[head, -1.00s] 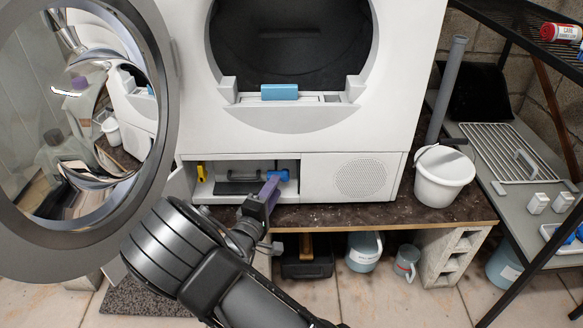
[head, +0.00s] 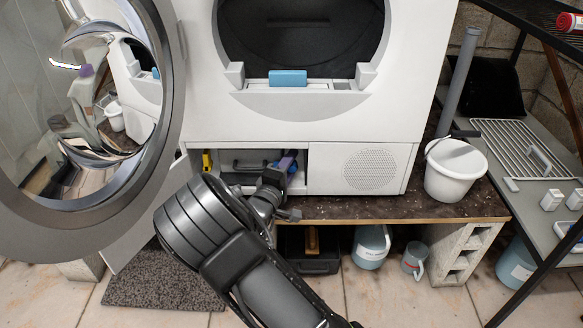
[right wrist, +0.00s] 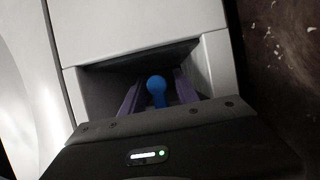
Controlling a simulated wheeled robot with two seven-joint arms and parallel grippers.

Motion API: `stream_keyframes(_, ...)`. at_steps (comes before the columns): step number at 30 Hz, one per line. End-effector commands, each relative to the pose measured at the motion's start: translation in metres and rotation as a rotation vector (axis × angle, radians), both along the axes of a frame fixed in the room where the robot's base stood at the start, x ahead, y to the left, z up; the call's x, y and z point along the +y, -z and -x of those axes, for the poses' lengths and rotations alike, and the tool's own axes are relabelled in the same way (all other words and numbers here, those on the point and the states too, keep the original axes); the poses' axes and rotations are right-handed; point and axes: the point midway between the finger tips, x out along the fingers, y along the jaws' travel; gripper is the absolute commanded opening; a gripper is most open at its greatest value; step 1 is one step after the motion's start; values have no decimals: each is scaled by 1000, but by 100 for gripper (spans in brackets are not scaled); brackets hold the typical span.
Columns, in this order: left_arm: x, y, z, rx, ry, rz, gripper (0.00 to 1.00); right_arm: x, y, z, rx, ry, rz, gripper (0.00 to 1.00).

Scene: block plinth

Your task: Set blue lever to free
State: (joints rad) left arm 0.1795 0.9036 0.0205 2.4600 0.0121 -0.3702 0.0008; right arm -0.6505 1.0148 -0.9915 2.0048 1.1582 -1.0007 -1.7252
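The blue lever (head: 277,164) is in the open low compartment of the white dryer, at its right end in the head view. It is mostly hidden there by my right gripper (head: 287,162). In the right wrist view its round blue knob (right wrist: 157,85) shows between the two purple fingers of my right gripper (right wrist: 158,95). The fingers are apart, with a gap on each side of the knob. The lever's base is hidden. My left gripper is not in view.
A yellow part (head: 207,162) and a dark handle (head: 250,164) are in the same compartment. The round dryer door (head: 178,100) stands open on the left. A white bucket (head: 453,175) stands on the dark bench top to the right.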

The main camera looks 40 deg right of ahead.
Motion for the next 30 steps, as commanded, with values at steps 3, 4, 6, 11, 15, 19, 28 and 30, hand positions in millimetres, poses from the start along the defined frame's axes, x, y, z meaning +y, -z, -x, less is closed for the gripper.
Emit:
stream_keyframes(3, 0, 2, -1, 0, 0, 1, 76, -4, 0, -2, 1, 0, 1, 36)
stream_keyframes(4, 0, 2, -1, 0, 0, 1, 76, -4, 0, -3, 1, 0, 1, 36)
stream_keyframes(6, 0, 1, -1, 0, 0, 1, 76, -4, -1, -3, 1, 0, 1, 36)
stream_keyframes(11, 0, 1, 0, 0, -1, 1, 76, -4, -1, -2, 1, 0, 1, 33)
stream_keyframes(15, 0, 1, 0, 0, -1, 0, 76, -4, 0, -2, 1, 0, 1, 22)
stream_keyframes(19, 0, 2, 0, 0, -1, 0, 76, -4, 0, -2, 1, 0, 1, 11)
stream_keyframes(28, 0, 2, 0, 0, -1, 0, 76, -4, 0, -2, 1, 0, 0, 0)
stream_keyframes(30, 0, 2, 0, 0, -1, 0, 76, -4, 0, -2, 1, 0, 0, 0)
